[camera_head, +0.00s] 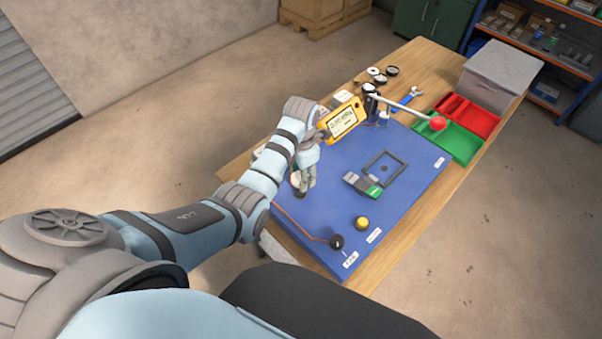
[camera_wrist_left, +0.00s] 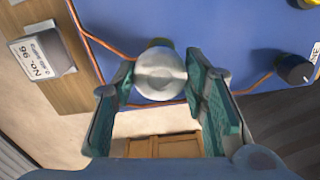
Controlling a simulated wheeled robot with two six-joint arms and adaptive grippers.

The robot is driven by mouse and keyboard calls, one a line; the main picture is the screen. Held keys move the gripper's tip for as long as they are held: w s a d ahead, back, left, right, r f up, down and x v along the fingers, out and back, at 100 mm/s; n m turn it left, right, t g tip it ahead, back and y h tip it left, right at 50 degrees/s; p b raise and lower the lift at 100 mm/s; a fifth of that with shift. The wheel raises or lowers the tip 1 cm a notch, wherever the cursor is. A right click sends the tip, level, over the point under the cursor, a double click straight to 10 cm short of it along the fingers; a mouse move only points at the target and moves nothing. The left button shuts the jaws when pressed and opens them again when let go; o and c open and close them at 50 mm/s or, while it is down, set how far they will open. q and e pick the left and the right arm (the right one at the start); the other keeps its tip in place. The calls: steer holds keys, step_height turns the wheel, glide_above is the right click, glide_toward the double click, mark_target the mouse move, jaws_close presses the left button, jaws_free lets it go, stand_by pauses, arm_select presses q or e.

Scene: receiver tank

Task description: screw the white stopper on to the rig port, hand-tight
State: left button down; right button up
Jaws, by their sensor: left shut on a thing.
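In the left wrist view a pale, whitish round piece, which looks like the white stopper (camera_wrist_left: 160,76), sits between the fingertips of my left gripper (camera_wrist_left: 158,84). Both green-padded fingers touch its sides. A small olive-coloured part shows just behind it; I cannot tell whether this is the rig port or how the two are joined. In the head view my left gripper (camera_head: 304,182) points down over the left part of the blue board (camera_head: 300,222), a dark piece just below its fingers. The stopper is not clear there. My right gripper is not in view.
An orange cable runs to a black knob (camera_head: 336,242) at the board's front; a yellow knob (camera_head: 361,223) is nearby. A yellow meter (camera_head: 342,118) stands close behind my gripper. A red-ended lever (camera_head: 438,123), green tray (camera_head: 458,143) and red tray (camera_head: 470,113) are at the right.

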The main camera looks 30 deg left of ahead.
arm_select(q)
steer(key=shift+s, duration=0.15)
steer(key=shift+f, duration=0.45)
stand_by(0.3)
